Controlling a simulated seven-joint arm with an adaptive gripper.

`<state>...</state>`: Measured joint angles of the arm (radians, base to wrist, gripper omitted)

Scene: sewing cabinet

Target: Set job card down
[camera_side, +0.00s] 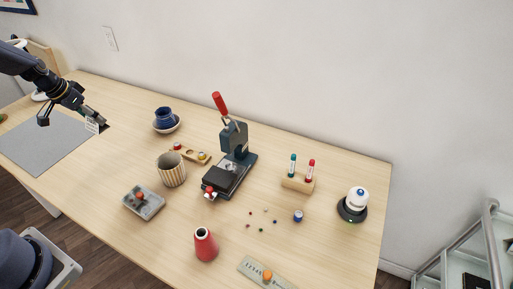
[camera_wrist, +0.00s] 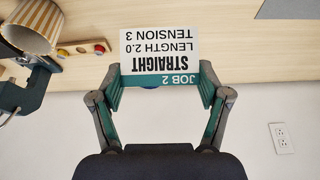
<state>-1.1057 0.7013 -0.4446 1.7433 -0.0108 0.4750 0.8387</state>
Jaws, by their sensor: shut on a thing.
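The job card (camera_wrist: 160,50) is a small white card with a teal band, reading JOB 2, STRAIGHT, LENGTH 2.0, TENSION 3. It appears upside down in the wrist view. My gripper (camera_wrist: 161,82) is shut on the card's teal-banded end, with one finger at each side. In the side view my gripper (camera_side: 93,114) is at the left, and the card (camera_side: 91,126) hangs below it by the right edge of the grey mat (camera_side: 40,140). I cannot tell how high the card is above the table.
The mat looks bare.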

